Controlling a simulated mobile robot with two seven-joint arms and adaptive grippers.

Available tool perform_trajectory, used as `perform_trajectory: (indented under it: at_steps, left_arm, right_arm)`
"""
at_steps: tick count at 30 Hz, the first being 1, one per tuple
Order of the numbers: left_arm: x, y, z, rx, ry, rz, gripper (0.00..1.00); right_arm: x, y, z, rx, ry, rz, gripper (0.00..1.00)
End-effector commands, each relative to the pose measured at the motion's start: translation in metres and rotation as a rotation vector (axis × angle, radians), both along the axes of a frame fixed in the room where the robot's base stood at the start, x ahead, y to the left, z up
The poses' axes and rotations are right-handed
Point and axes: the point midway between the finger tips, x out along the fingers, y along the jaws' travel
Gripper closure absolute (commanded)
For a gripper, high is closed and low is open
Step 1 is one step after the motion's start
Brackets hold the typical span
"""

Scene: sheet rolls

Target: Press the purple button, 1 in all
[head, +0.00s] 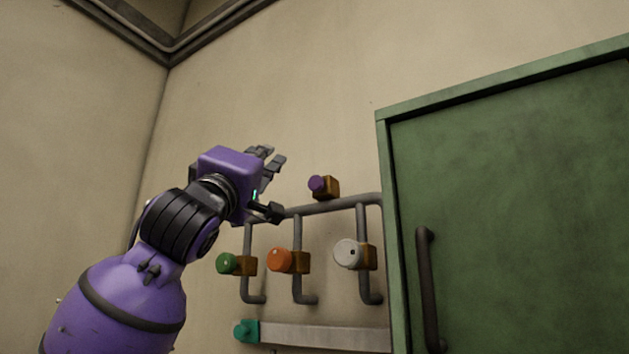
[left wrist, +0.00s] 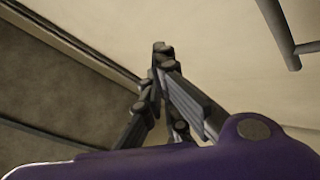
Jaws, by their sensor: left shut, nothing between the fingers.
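The purple button (head: 317,184) sticks out to the left from a small brown block on the wall, above a grey pipe. It is not visible in the left wrist view. My left gripper (head: 273,160) is up and to the left of the purple button, apart from it, with the purple hand behind it. Its fingers are shut and empty; in the left wrist view the fingertips (left wrist: 163,56) come together. My right gripper is not in view.
Green (head: 226,263), orange (head: 281,260) and white (head: 348,253) buttons sit below on the pipes (head: 330,206). A teal button (head: 246,331) is lower. A green door (head: 510,200) with a dark handle (head: 427,290) stands right. The wall above is bare.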

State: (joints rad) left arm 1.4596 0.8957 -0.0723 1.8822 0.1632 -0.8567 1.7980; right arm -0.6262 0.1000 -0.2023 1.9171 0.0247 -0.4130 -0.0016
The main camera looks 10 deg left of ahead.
Motion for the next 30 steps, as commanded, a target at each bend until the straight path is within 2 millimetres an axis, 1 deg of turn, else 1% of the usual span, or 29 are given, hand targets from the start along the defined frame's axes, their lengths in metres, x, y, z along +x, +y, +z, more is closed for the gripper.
perform_trajectory:
  at_steps: [3, 8, 11, 18, 24, 30]
  left_arm:
    - [0.002, 0.000, -0.002, 0.001, 0.004, 0.001, 1.00]
    - [0.008, -0.002, -0.002, 0.001, 0.005, 0.002, 1.00]
    - [0.017, -0.005, -0.002, 0.003, 0.004, 0.002, 1.00]
    - [0.049, -0.016, -0.002, 0.002, 0.005, 0.004, 1.00]
    - [0.073, -0.025, -0.002, -0.001, 0.005, -0.001, 1.00]
    - [0.084, -0.029, -0.002, 0.001, 0.004, 0.002, 1.00]
  right_arm:
    - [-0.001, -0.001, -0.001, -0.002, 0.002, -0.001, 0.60]
    - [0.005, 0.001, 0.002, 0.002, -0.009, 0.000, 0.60]
    - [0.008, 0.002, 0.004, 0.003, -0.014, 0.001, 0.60]
    - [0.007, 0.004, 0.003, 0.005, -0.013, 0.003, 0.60]
    - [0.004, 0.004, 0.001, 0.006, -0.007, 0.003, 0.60]
    - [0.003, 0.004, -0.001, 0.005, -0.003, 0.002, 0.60]
